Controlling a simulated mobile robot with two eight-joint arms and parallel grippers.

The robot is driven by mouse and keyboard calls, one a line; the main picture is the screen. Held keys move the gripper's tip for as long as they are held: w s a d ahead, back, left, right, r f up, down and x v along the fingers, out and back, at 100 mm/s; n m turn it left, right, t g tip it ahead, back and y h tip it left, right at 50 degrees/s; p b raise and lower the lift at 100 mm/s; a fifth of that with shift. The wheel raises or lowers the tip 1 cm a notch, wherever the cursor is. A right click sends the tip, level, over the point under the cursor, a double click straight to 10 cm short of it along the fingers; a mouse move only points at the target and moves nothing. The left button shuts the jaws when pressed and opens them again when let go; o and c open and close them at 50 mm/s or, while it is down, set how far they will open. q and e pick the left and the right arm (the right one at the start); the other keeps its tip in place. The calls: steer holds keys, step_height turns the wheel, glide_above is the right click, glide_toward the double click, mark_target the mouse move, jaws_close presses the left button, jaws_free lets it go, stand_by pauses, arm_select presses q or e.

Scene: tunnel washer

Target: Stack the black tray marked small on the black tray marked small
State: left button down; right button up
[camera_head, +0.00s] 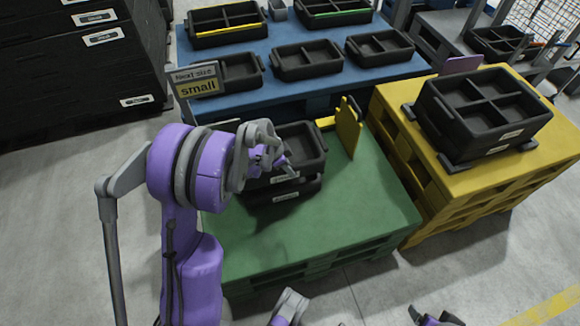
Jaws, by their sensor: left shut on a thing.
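A black tray (310,153), with a pale label on its front, is over the green pallet, partly hidden by my left arm. My left gripper (283,163) is shut on this tray's near side. Another black tray (290,193), also with a pale front label, is directly below it on the green pallet. The two look closely aligned; I cannot tell whether they touch. The label words are too small to read. Grey and dark parts at the bottom edge may belong to my right arm; its gripper is not clearly seen.
A sign (195,82) reads "Next size small" by the blue pallet (300,92), which holds several black trays. A yellow upright piece (348,128) stands on the green pallet (370,205). Larger four-compartment black trays (485,112) are stacked on the yellow pallet (400,112).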

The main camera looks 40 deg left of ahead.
mark_target(289, 179)
arm_select(q)
steer(key=shift+f+b, duration=2)
steer(key=shift+f, duration=1.3)
steer(key=c, duration=0.6)
jaws_free()
steer(key=shift+r, duration=0.1)
steer(key=p+v, duration=0.3)
steer(key=v, duration=0.7)
steer(key=shift+a+r, duration=0.1)
steer(key=shift+r, duration=0.25)
